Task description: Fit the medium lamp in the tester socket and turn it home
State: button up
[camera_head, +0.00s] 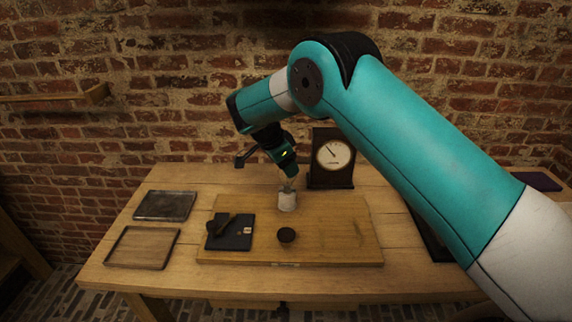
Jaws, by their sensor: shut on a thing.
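My gripper (289,181) points down at the middle of the wooden board and is shut on a small pale thing, seemingly the lamp (288,188). The lamp is mostly hidden by the fingers, so its size does not show. Directly below stands a short white cylinder (287,203), which looks like the tester socket. The lamp is right at the top of the socket; I cannot tell whether its base is inside or just above it.
A dial meter (334,157) stands behind and right of the socket. In front are a dark round piece (286,235) and a dark pad (237,238) with a handled item. Two trays (164,205) (120,262) lie left. The board's right side (345,235) is clear.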

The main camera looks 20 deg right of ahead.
jog(key=o, duration=1.1)
jog(key=s+a+r+n+p, duration=0.2)
jog(key=r+n+p, duration=0.1)
jog(key=r, duration=0.8)
jog(key=s+a+r+n+p, duration=0.1)
jog(key=a+r+n+p, duration=0.15)
jog(key=r, duration=0.85)
jog(key=s+n+y, duration=0.3)
jog(key=s+n, duration=0.2)
jog(key=s, duration=0.7)
jog(key=s+r+n+y, duration=0.1)
jog(key=s+n+y, duration=0.2)
jog(key=s, duration=0.9)
jog(key=s+r+n+g+y, duration=0.1)
jog(key=s+n+y, duration=0.2)
jog(key=s+n, duration=0.6)
jog(key=shift+s+d+r, duration=0.1)
jog(key=shift+s, duration=0.7)
jog(key=shift+s+d+r, duration=0.1)
jog(key=shift+s, duration=0.65)
